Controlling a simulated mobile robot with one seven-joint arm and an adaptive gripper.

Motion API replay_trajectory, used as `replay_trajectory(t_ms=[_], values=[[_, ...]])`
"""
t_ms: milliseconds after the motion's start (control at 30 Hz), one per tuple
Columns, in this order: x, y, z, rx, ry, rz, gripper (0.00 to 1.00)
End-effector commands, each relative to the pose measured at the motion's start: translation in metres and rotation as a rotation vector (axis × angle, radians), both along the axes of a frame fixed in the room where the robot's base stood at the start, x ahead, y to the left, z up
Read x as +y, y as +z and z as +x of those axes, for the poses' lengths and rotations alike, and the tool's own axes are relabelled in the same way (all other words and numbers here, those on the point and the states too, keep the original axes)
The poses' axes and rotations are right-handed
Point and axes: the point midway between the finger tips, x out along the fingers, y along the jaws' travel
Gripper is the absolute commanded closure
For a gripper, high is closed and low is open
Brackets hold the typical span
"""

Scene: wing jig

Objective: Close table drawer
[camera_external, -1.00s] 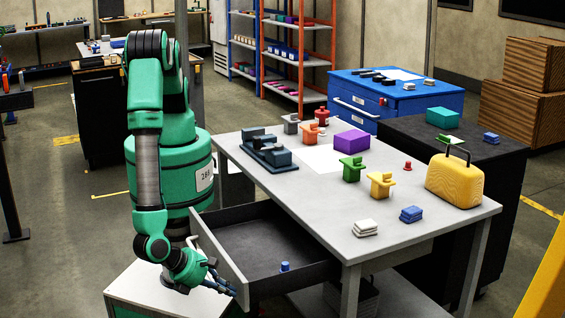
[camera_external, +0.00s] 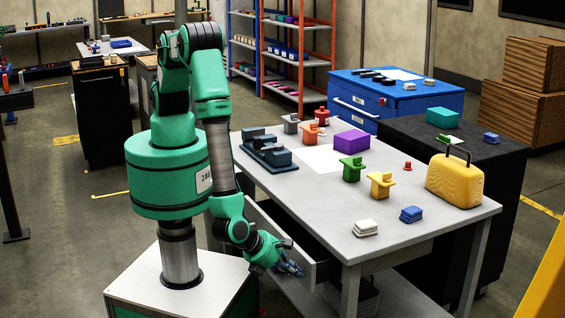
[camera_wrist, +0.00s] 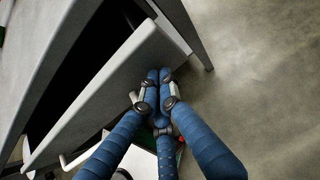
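The table drawer is partly open. Its grey front panel (camera_external: 282,239) stands out from the grey table (camera_external: 318,209), with a dark gap between them. In the wrist view the drawer front (camera_wrist: 98,101) runs diagonally, with the black gap behind it. My gripper (camera_external: 297,270) is at the outer face of the drawer front, near its right end. In the wrist view the blue fingers of my gripper (camera_wrist: 159,76) are drawn together, with nothing seen between them. The tips are at or very close to the panel; exact contact is unclear. The drawer's inside is mostly hidden.
The tabletop holds a dark vise-like fixture (camera_external: 267,153), a purple box (camera_external: 352,141), a yellow case (camera_external: 453,180) and several small parts. A table leg (camera_wrist: 185,27) stands close to the drawer's end. Bare floor (camera_wrist: 260,80) lies to the right in the wrist view.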

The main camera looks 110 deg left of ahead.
Motion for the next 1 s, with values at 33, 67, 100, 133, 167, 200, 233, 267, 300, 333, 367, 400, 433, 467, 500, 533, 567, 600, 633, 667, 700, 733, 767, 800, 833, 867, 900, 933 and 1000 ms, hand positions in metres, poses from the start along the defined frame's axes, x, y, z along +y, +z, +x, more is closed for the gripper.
replay_trajectory(t_ms=[33,67,100,133,167,200,233,267,300,333,367,400,433,467,500,533,567,600,633,667,700,733,767,800,833,867,900,933,1000], values=[[0.012,-0.001,0.011,0.000,0.004,0.000,1.00],[0.017,-0.001,0.016,-0.001,0.004,0.000,1.00],[0.024,-0.001,0.023,-0.001,0.004,-0.001,1.00],[0.029,-0.001,0.029,-0.001,0.004,-0.001,1.00],[0.033,-0.001,0.033,-0.002,0.004,-0.001,1.00],[0.040,-0.001,0.039,-0.002,0.004,0.000,1.00],[0.044,-0.001,0.043,-0.002,0.004,0.000,1.00],[0.047,-0.001,0.047,-0.002,0.003,0.000,1.00],[0.052,-0.001,0.052,-0.001,0.002,0.000,1.00],[0.055,-0.001,0.055,-0.001,0.002,0.000,1.00],[0.058,-0.001,0.057,-0.001,0.002,0.000,1.00],[0.061,-0.001,0.061,0.000,0.001,0.000,1.00],[0.062,-0.001,0.063,-0.001,0.001,0.000,1.00],[0.064,-0.001,0.065,-0.001,0.001,0.000,1.00],[0.066,0.000,0.067,-0.001,0.001,0.000,1.00],[0.067,0.000,0.068,-0.001,0.001,0.000,1.00],[0.068,0.000,0.069,-0.001,0.001,0.000,1.00],[0.069,0.000,0.070,-0.001,0.000,-0.001,1.00],[0.069,0.000,0.070,0.000,-0.001,-0.001,1.00],[0.070,0.000,0.071,0.000,-0.001,-0.001,1.00],[0.070,0.000,0.071,-0.001,-0.001,0.000,1.00],[0.070,0.000,0.071,-0.001,0.000,0.001,1.00],[0.070,0.000,0.071,-0.001,0.000,0.001,1.00],[0.070,0.000,0.071,-0.001,0.001,0.000,1.00],[0.070,0.000,0.071,-0.001,0.001,0.000,1.00],[0.071,0.000,0.071,-0.002,0.001,0.001,1.00],[0.070,0.000,0.071,-0.002,0.001,0.001,1.00],[0.071,0.001,0.071,-0.002,0.001,0.001,1.00],[0.071,0.001,0.072,-0.002,0.001,0.001,1.00]])
